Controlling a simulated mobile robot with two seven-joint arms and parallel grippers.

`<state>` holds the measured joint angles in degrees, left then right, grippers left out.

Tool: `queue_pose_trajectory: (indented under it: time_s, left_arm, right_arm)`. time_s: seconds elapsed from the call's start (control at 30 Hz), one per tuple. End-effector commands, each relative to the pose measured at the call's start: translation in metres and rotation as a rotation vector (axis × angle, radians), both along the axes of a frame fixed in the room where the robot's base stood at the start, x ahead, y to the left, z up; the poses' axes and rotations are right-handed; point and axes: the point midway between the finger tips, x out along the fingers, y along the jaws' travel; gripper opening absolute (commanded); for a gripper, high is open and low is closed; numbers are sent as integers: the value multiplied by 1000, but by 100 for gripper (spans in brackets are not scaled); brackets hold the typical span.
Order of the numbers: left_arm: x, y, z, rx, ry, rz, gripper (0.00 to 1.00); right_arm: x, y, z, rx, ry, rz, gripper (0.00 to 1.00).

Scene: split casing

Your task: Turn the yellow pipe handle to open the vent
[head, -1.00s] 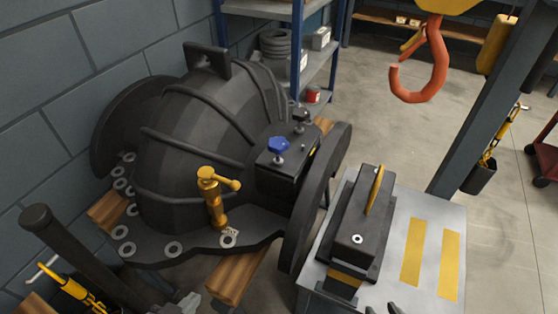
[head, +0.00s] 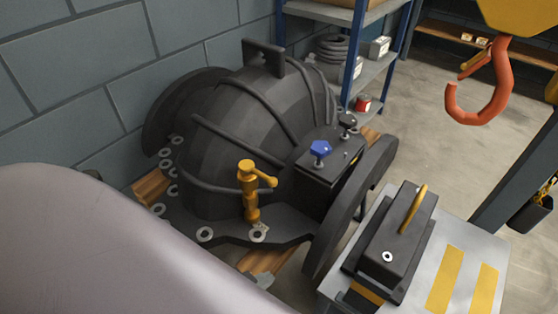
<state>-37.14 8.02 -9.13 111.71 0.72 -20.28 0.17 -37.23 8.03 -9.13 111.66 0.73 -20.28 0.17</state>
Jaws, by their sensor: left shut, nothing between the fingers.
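The yellow pipe handle (head: 250,192) stands upright on the flange of the dark casing (head: 225,130), in the middle of the head view. Its short arm with a rounded end points right. My left arm's large pale link fills the lower left. Only a small grey part of my left gripper (head: 254,279) shows past the link's edge, below the handle and apart from it. It is shut and empty; most of it is hidden. My right gripper is out of view.
A blue knob (head: 320,149) and a black knob (head: 347,120) sit on a box at the casing's right. A grey table (head: 465,255) carries a black block with a yellow handle (head: 413,210). An orange hook (head: 478,95) hangs at upper right. Shelves (head: 375,75) stand behind.

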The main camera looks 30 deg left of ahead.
Motion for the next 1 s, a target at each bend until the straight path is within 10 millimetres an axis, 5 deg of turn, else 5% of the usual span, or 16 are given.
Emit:
queue_pose_trajectory:
  time_s: [0.13,0.27,0.4,0.6,0.8,1.0]
  left_arm:
    - [8,-5,2,5,-33,-17,0]
    - [45,-24,18,30,-173,-80,0]
    - [99,-62,54,75,-429,-213,0]
    - [150,-129,115,150,-818,-471,0]
    - [164,-191,161,238,-1166,-796,0]
    - [159,-230,176,347,-1430,-1193,0]
  right_arm:
    - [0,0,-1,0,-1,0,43]
    - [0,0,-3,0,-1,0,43]
    - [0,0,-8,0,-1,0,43]
    - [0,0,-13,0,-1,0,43]
    - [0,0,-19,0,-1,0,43]
    - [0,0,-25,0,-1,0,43]
